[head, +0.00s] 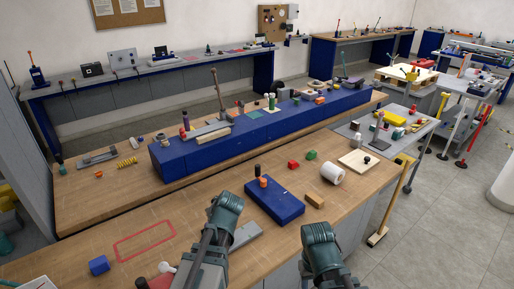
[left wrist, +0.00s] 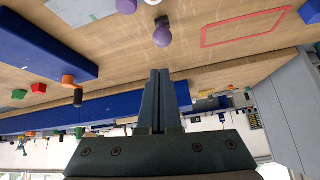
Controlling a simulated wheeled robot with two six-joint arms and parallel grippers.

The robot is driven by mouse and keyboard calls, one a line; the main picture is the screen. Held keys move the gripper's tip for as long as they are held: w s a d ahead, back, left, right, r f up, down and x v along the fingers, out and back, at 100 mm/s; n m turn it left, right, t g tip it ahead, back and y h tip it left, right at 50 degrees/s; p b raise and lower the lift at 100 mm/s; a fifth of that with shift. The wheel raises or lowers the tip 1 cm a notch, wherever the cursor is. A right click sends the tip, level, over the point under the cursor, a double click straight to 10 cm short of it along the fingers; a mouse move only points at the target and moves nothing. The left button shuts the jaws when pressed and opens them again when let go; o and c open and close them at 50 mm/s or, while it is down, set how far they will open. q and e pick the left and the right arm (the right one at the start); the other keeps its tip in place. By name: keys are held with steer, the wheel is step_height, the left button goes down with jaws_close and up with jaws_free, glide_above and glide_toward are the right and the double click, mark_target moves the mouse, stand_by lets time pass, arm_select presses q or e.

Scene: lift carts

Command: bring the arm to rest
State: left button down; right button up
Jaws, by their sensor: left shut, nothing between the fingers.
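My left gripper (left wrist: 159,76) shows in the left wrist view, with its two dark fingers pressed together and nothing between them. It hangs over the wooden workbench (left wrist: 130,75), which appears upside down there. The fingers touch no object that I can see. In the head view, my left arm (head: 222,215) and my right arm (head: 320,238) reach in from the bottom edge, over the near part of the bench. The fingers of neither gripper can be made out there, and my right gripper is out of sight.
A red outlined rectangle (head: 145,240) at left is empty. A long blue riser (head: 200,157) crosses the bench. Carts (head: 375,150) stand right.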

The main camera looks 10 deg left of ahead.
arm_select(q)
steer(key=s+d+f+m+g+h, duration=0.2)
steer(key=s+d+m, duration=0.3)
steer(key=s+d, duration=0.3)
steer(key=s+d+f+m+g+h, duration=0.2)
steer(key=s+d+m, duration=0.4)
steer(key=d, duration=0.8)
steer(key=shift+s+d+f+g, duration=0.35)
steer(key=shift+s+f+g, duration=0.35)
steer(key=shift+s+g, duration=0.35)
